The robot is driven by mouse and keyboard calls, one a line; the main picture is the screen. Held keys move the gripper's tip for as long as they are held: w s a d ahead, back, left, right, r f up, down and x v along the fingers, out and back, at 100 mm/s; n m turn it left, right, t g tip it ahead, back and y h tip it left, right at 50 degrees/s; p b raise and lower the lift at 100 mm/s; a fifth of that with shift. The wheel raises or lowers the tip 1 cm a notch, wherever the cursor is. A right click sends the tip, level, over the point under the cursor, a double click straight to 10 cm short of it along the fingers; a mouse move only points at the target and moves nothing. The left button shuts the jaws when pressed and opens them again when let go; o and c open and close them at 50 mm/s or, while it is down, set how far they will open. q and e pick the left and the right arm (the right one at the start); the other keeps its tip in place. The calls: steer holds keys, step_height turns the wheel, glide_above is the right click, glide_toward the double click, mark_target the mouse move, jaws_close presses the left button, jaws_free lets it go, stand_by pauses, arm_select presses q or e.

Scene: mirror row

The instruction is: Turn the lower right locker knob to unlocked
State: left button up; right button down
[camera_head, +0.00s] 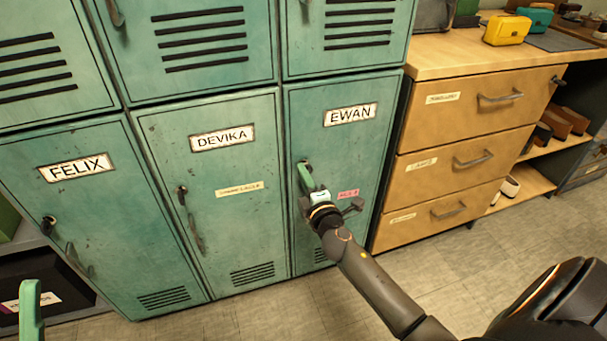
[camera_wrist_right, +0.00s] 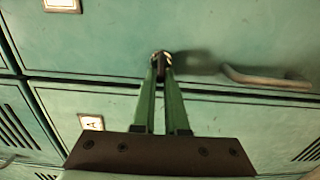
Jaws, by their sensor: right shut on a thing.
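The lower right locker door (camera_head: 335,145) is teal, labelled EWAN, and looks shut. My right gripper (camera_head: 304,172) reaches its left edge, where the knob sits. In the right wrist view the knob (camera_wrist_right: 161,63) is a small dark metal piece between the green fingertips of my right gripper (camera_wrist_right: 162,72), which is shut on it. The fingers hide part of the knob, and I cannot read its turn position. The locker's bar handle (camera_wrist_right: 265,78) shows beside the knob in the wrist view. One green finger of my left gripper (camera_head: 31,312) shows at the lower left, away from the lockers.
Lockers labelled DEVIKA (camera_head: 222,138) and FELIX (camera_head: 76,168) stand to the left, with upper lockers above. A wooden drawer cabinet (camera_head: 412,133) stands close on the right, with a yellow bag (camera_head: 507,30) on top. The tiled floor (camera_head: 440,268) in front is clear.

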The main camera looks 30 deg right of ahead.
stand_by(0.4)
steer(key=c, duration=0.9)
jaws_free()
steer(key=shift+c, duration=0.2)
steer(key=v, duration=1.2)
steer(key=shift+s+b, duration=0.25)
steer(key=shift+b, duration=0.1)
steer(key=shift+a, duration=0.15)
